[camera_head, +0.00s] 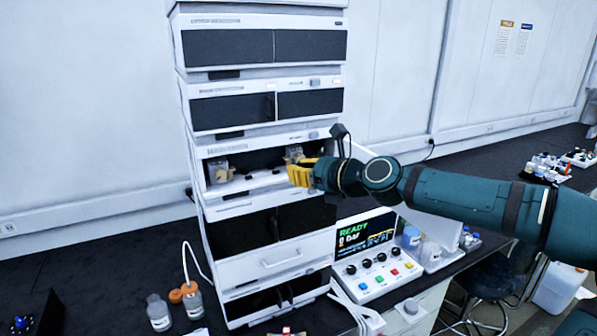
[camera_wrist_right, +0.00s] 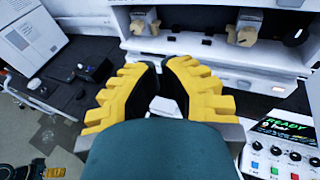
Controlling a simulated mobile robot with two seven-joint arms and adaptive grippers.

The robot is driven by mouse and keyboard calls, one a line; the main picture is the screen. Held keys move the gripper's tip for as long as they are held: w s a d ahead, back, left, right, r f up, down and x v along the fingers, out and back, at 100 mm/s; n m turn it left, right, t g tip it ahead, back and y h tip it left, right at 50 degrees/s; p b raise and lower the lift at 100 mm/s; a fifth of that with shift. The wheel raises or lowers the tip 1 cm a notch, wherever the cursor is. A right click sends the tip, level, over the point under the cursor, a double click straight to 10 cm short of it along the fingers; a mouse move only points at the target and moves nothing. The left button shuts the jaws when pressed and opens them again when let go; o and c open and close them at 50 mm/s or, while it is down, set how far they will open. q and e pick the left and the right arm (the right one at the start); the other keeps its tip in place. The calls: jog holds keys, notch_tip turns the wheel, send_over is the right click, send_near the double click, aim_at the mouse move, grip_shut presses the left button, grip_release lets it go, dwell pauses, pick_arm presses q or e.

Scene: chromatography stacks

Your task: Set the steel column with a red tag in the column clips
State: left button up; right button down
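My right gripper (camera_head: 300,173), yellow-fingered, is in front of the right side of the open bay (camera_head: 222,190) in the instrument stack. In the right wrist view its fingertips (camera_wrist_right: 160,63) point at the bay, with a narrow gap between the dark pads and nothing clearly held. Small dark and white pieces on the bay floor (camera_wrist_right: 207,41) may be the column clips; they are too small to tell. Tan fittings stand at the bay's left (camera_wrist_right: 145,22) and right (camera_wrist_right: 245,30). I cannot make out a steel column with a red tag. A yellow piece (camera_wrist_right: 54,172) low in the wrist view may be my left gripper.
A control box (camera_head: 378,275) reading READY stands right of the stack. Two capped bottles (camera_head: 160,313) (camera_head: 190,299) stand at front left. Bottles in a tray (camera_head: 432,256) stand further right. The dark bench (camera_head: 85,270) left of the stack is mostly clear.

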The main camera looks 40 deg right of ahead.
pick_arm(q)
jog(key=shift+s+f+b, duration=0.25)
jog(key=shift+f+b, duration=0.4)
jog(key=shift+b, duration=0.05)
jog(key=shift+s+f+b, duration=0.2)
jog(key=shift+f+b, duration=0.4)
jog(key=shift+b, duration=0.1)
jog(key=shift+s+f+b, duration=0.25)
jog(key=shift+f+b, duration=0.4)
jog(key=shift+b, duration=0.05)
pick_arm(e)
jog(key=w+d, duration=0.1)
jog(key=w, duration=0.5)
jog(key=w+d+f, duration=0.1)
jog(key=w+d, duration=0.1)
jog(key=w, duration=0.5)
jog(key=shift+d+f, duration=0.25)
jog(key=shift+d, duration=0.05)
